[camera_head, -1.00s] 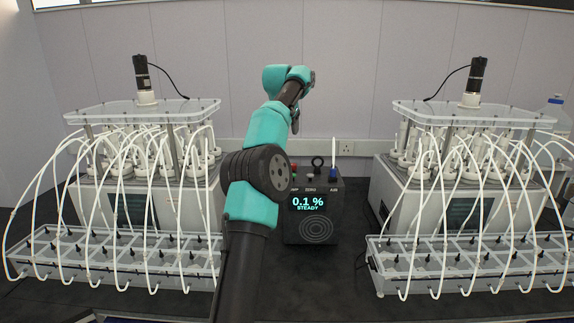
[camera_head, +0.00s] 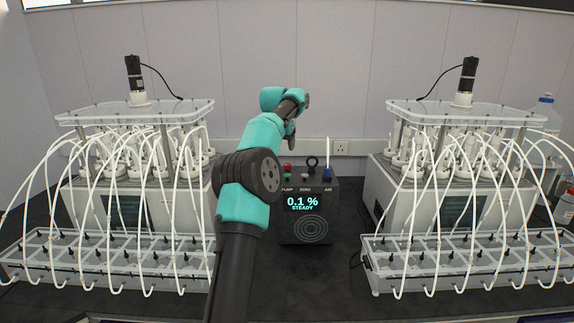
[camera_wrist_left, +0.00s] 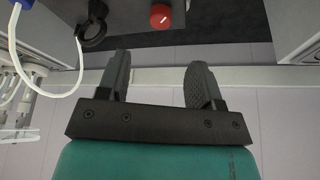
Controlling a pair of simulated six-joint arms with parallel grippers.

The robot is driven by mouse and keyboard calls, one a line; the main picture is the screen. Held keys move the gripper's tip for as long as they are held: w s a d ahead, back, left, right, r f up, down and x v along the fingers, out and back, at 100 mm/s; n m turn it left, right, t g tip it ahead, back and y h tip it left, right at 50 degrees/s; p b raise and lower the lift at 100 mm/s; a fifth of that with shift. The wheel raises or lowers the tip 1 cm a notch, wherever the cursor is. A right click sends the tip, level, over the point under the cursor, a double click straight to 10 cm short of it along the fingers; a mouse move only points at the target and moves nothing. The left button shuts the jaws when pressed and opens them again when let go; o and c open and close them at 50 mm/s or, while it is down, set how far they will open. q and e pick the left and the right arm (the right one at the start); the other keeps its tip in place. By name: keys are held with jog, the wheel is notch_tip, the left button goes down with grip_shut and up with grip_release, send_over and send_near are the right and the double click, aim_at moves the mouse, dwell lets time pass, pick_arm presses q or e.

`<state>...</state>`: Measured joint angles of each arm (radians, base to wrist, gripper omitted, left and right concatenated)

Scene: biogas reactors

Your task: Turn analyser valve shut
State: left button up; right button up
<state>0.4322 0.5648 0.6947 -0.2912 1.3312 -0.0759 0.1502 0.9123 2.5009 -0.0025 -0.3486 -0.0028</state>
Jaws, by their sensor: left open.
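The black analyser box (camera_head: 310,212) stands on the bench in the middle of the head view. Its display reads 0.1 % STEADY, with PUMP, ZERO and AIR labels above it. On its top is a red knob (camera_head: 288,167), beside a black ring (camera_head: 312,162) and a blue fitting (camera_head: 329,173). In the left wrist view the red knob (camera_wrist_left: 161,17) is round with a white mark. My left gripper (camera_head: 290,140) is above and behind the analyser. Its two fingers (camera_wrist_left: 157,64) are apart and empty, pointing towards the knob without touching it. My right gripper is not in view.
Reactor units with white tubes stand at left (camera_head: 140,195) and right (camera_head: 415,195) of the analyser. A white tube (camera_wrist_left: 38,88) from the blue fitting curves beside my fingers. A wall socket (camera_head: 341,148) is behind. Bare dark bench lies in front of the analyser.

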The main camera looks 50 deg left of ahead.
aim_at(287, 164)
pick_arm(q)
jog(key=x, duration=1)
jog(key=shift+a+f, duration=0.1)
jog(key=c, duration=0.9)
